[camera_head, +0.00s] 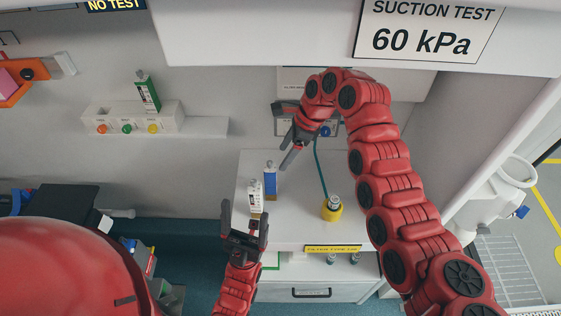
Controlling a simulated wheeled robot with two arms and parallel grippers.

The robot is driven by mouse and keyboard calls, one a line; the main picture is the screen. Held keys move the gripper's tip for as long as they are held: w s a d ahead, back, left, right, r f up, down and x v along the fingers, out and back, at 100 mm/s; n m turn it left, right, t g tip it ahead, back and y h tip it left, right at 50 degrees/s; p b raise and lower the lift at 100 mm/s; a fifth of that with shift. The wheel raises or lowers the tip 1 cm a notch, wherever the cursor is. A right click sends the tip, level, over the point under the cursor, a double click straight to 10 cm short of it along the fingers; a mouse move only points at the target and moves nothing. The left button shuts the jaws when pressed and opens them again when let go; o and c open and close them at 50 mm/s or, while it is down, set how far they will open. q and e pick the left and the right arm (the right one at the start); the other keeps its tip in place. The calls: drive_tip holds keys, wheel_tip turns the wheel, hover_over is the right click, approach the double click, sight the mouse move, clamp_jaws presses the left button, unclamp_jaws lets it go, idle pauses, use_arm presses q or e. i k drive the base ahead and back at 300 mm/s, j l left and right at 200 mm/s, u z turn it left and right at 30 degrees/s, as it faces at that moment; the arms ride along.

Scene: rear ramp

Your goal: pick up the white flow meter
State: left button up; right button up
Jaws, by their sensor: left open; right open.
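The white flow meter (255,199) stands upright on the white counter (300,222), near its left edge. A blue flow meter (270,179) stands just behind it and to its right. My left gripper (246,218) is open just in front of the white flow meter, and the meter's lower end is close to the fingers. I cannot tell whether they touch. My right gripper (285,134) is open and empty, up behind the blue flow meter near the back wall.
A yellow-based bottle (332,208) with a teal hose stands on the counter's right. A green flow meter (148,93) is on the wall outlet panel (128,120) at left. A drawer (312,292) and a shelf with small bottles are below. A white basin (495,197) is at right.

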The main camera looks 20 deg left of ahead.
sight(256, 201)
drive_tip(key=k, duration=1)
